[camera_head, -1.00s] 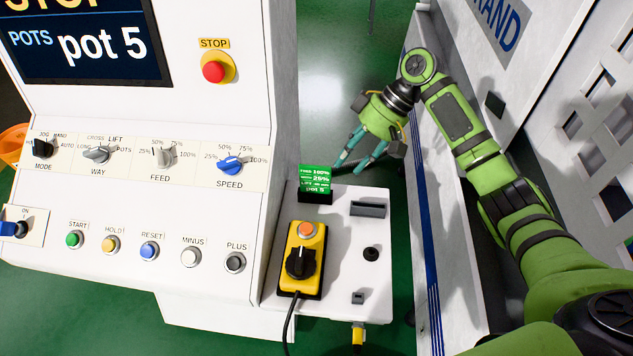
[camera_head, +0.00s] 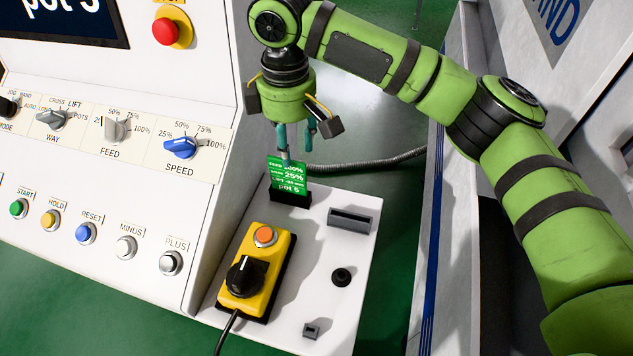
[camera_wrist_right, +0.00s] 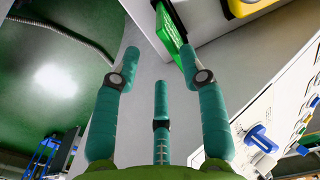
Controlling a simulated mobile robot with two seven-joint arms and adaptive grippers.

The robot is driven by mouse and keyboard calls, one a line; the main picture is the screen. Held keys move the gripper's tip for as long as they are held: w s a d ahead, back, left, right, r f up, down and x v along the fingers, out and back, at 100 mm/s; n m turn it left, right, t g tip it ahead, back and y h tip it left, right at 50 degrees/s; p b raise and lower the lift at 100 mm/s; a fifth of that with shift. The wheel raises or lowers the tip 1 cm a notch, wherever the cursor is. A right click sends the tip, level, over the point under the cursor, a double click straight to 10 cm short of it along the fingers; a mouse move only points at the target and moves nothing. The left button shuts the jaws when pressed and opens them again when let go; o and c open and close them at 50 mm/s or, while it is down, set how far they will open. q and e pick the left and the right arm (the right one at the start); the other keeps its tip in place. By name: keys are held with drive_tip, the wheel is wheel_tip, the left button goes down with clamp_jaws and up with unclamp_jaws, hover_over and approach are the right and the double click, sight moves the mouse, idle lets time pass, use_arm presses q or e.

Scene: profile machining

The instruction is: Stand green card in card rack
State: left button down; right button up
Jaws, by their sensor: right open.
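The green card (camera_head: 287,176) with white print stands upright in a dark holder (camera_head: 290,198) at the far edge of a white side shelf. A grey slotted block (camera_head: 352,219), perhaps the card rack, is to its right, its slot empty. My right gripper (camera_head: 293,150) points down at the card's top edge, one finger overlapping the card in the head view. In the right wrist view, the gripper (camera_wrist_right: 158,62) has its teal fingers spread, with the card (camera_wrist_right: 171,32) just beyond the tips. I cannot tell whether they touch. My left gripper is not in view.
A yellow box (camera_head: 256,270) with a black knob and orange button sits on the shelf (camera_head: 300,255). A black round knob (camera_head: 341,277) and a small grey socket (camera_head: 311,330) are right of it. The control panel (camera_head: 120,190) rises at left; a grey hose (camera_head: 370,163) runs behind.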

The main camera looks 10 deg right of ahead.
sight(288, 175)
drive_tip(key=shift+s+a+f+p, duration=0.15)
drive_tip(key=shift+a+f+p, duration=0.1)
drive_tip(key=shift+f, duration=0.25)
drive_tip(key=shift+s+a+f+p, duration=0.15)
drive_tip(key=shift+a+f, duration=0.05)
drive_tip(key=shift+f, duration=0.25)
drive_tip(key=shift+d+f+p, duration=0.1)
drive_tip(key=shift+f+p, duration=0.55)
drive_tip(key=shift+f, duration=0.3)
drive_tip(key=f, duration=0.1)
drive_tip(key=f+p, duration=0.1)
drive_tip(key=shift+s+a+f, duration=0.2)
drive_tip(key=shift+s+f, duration=0.05)
drive_tip(key=shift+f, duration=0.6)
clamp_jaws()
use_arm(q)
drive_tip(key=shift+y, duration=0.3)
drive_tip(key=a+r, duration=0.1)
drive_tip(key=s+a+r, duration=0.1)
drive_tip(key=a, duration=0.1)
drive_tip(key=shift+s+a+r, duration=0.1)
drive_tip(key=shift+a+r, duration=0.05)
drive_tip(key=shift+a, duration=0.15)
